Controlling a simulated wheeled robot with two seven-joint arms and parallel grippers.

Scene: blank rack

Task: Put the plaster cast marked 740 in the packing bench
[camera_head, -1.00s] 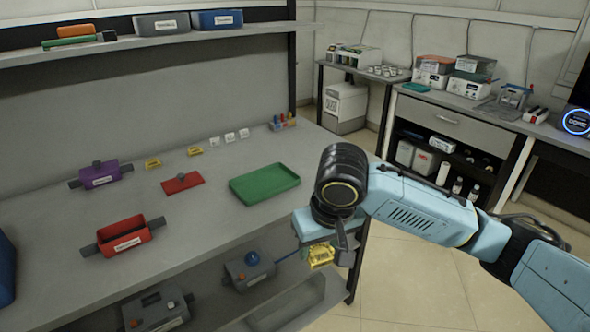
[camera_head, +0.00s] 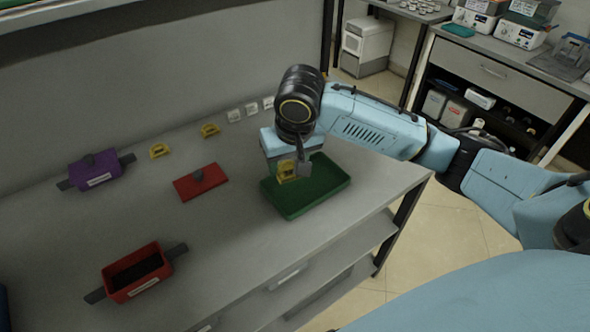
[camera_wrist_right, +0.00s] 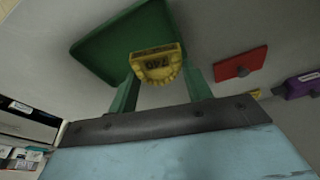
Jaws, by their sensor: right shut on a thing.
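My right gripper (camera_head: 294,168) is shut on a yellow plaster cast (camera_head: 286,171) and holds it over the green tray (camera_head: 318,203) on the bench (camera_head: 235,235). In the right wrist view the cast (camera_wrist_right: 157,66) sits between the two fingers, and its dark marking reads upside down as 740. The green tray (camera_wrist_right: 100,50) shows behind it there. I cannot tell for sure whether the cast touches the tray. Two other yellow casts, one at the left (camera_head: 160,151) and one farther right (camera_head: 210,130), lie at the back of the bench. My left gripper is out of view.
A red flat lid (camera_head: 190,186) with a dark knob lies left of the tray. A purple box (camera_head: 95,170) and an open red box (camera_head: 136,268) stand farther left. Several white blocks (camera_head: 250,110) line the back. The bench front between red box and tray is clear.

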